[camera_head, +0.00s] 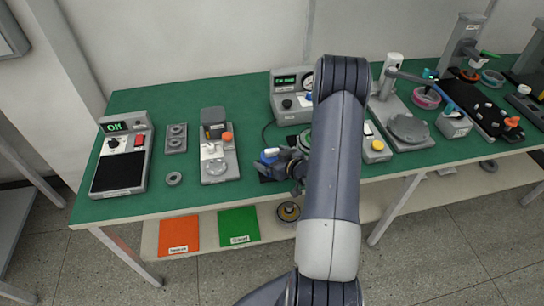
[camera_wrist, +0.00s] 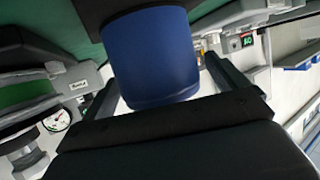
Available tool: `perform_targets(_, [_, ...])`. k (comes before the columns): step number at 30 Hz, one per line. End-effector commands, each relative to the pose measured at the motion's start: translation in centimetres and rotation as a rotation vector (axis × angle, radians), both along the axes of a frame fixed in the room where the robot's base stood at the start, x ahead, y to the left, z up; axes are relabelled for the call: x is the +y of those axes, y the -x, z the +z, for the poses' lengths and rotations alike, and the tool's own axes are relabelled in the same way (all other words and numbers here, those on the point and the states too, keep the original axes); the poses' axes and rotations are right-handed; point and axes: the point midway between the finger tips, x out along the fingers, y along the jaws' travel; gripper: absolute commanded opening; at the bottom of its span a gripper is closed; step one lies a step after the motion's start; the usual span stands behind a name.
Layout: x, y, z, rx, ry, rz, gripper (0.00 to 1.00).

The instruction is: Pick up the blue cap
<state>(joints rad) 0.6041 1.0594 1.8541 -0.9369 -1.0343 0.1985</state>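The blue cap (camera_wrist: 152,60) fills the upper middle of the wrist view, between the two fingers of my gripper (camera_wrist: 160,72). Whether the fingers touch its sides cannot be made out.
A grey device with a small knob (camera_head: 217,160) stands left of my gripper. A display unit (camera_head: 286,97) stands behind it, and a grey box with a yellow button (camera_head: 376,149) is to the right. A loose ring (camera_head: 174,178) lies at the left.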

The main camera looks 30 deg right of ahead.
Motion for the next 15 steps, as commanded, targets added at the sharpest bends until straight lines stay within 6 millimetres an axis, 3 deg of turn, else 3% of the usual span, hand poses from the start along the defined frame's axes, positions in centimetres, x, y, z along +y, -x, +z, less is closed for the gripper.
perform_targets(15, [0.00, 0.03, 0.02, 0.000, 0.000, 0.000, 0.51])
